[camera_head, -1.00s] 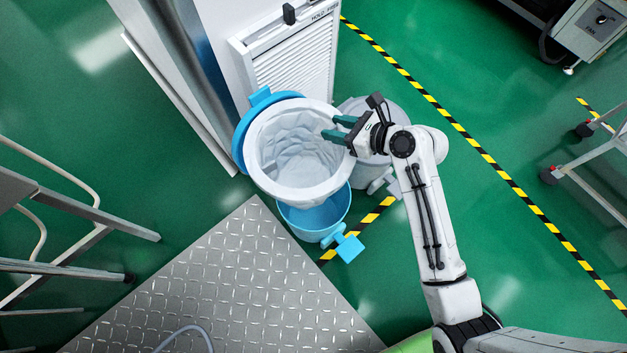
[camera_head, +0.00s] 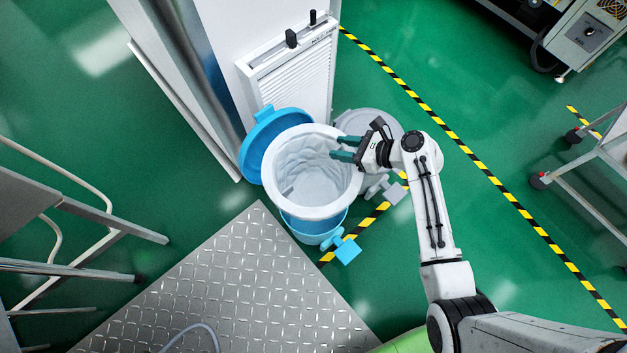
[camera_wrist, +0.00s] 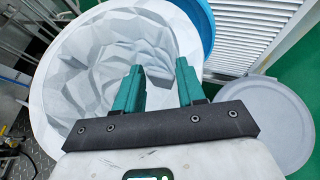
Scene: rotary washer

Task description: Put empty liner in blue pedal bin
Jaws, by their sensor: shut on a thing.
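The empty white liner (camera_head: 312,182) has a wide round rim and a crumpled hollow inside. It sits over the mouth of the blue pedal bin (camera_head: 313,228), whose lid (camera_head: 262,140) stands open behind it. Part of the bin's blue wall and its pedal (camera_head: 346,250) show below the rim. My gripper (camera_head: 344,148) is shut on the liner's right rim. In the wrist view, the green fingers (camera_wrist: 158,88) straddle the liner's rim (camera_wrist: 190,50). The liner's lower part is hidden, so how deep it reaches into the bin cannot be told.
A grey bin (camera_head: 372,124) with a round lid stands to the right, partly behind my gripper. A white louvred cabinet (camera_head: 295,85) rises behind. A metal plate (camera_head: 225,290) lies in front. Open green floor (camera_head: 470,230) is on the right.

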